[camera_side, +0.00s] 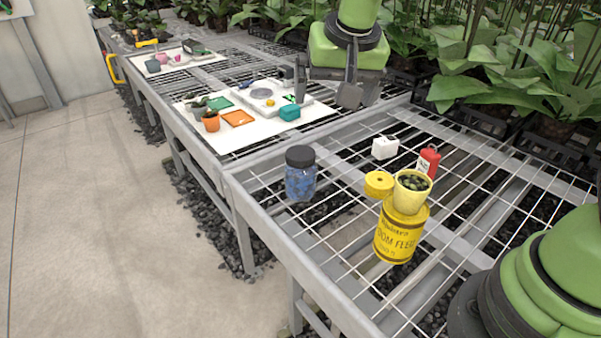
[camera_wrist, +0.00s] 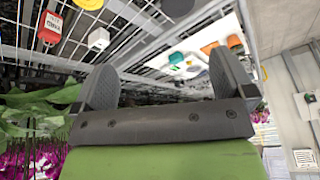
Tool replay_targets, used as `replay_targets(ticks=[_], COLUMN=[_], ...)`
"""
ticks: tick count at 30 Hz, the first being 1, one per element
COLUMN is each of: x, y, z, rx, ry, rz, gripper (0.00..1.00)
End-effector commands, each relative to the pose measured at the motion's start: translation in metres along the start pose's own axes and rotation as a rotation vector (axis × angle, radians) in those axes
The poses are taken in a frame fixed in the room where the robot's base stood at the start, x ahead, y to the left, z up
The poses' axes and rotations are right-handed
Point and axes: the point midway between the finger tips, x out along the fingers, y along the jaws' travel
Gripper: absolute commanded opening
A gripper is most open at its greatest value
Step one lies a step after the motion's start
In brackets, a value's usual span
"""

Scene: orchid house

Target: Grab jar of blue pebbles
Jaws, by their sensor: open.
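The jar of blue pebbles (camera_side: 300,182), clear with a black lid, stands upright on the wire-mesh bench near its front left edge in the side view.
A yellow tin (camera_side: 398,240) with a potted plant (camera_side: 412,188) on top stands right of the jar. A white mat (camera_side: 235,143) holds small items. Leafy plants line the back.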

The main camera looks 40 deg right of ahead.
Motion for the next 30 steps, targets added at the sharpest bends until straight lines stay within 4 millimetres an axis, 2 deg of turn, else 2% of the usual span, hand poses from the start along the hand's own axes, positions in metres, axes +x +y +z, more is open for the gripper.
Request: replay_targets(ticks=[1, 3, 7, 12, 18, 26, 30], x=[0.022, 0.045, 0.079, 0.100, 0.130, 0.153, 0.174], y=[-0.009, -0.019, -0.032, -0.037, -0.034, -0.032, -0.031], z=[0.000, 0.000, 0.002, 0.005, 0.004, 0.002, -0.002], rx=[-0.003, 0.000, 0.005, 0.009, 0.011, 0.012, 0.012], ry=[-0.006, -0.001, 0.009, 0.014, 0.014, 0.014, 0.014], rz=[0.025, 0.050, 0.079, 0.093, 0.096, 0.094, 0.094], gripper=[1.00, 1.00, 1.00, 1.00, 1.00, 1.00, 1.00])
